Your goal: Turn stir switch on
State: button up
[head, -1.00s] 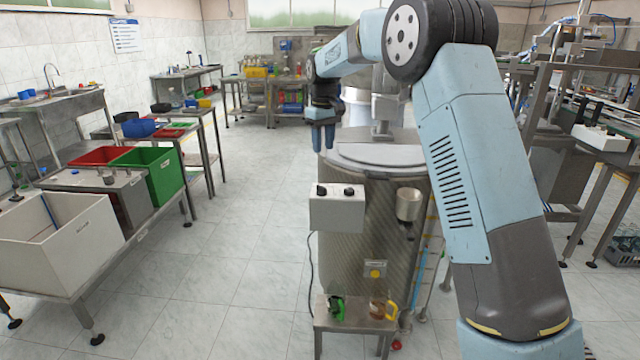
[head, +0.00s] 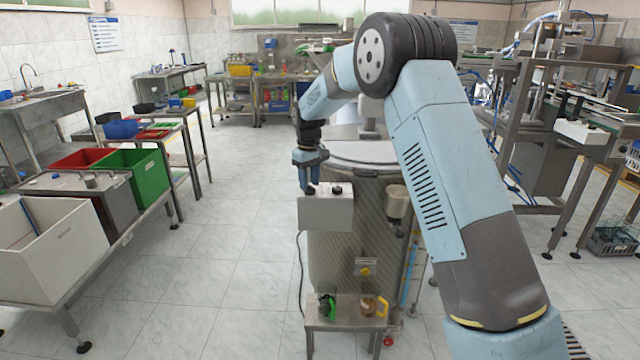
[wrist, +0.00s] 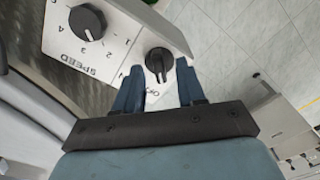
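The stir control box (head: 326,212) is a light grey box on the side of the metal tank (head: 350,238), with two black knobs on top. In the wrist view one knob (wrist: 87,22) sits beside the word SPEED and numbers. The other, the switch knob (wrist: 158,62), has partly hidden lettering beside it. My gripper (wrist: 157,78) is open, with its fingers apart on either side of the switch knob's near part. I cannot tell whether they touch it. In the head view my gripper (head: 309,184) points down just above the box's left part.
A small metal stand (head: 345,312) with a green-handled and a yellow-handled jug stands below the box. Bins and a white basin (head: 50,250) stand at left. The floor between is clear.

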jog(key=shift+f, duration=0.55)
grip_shut()
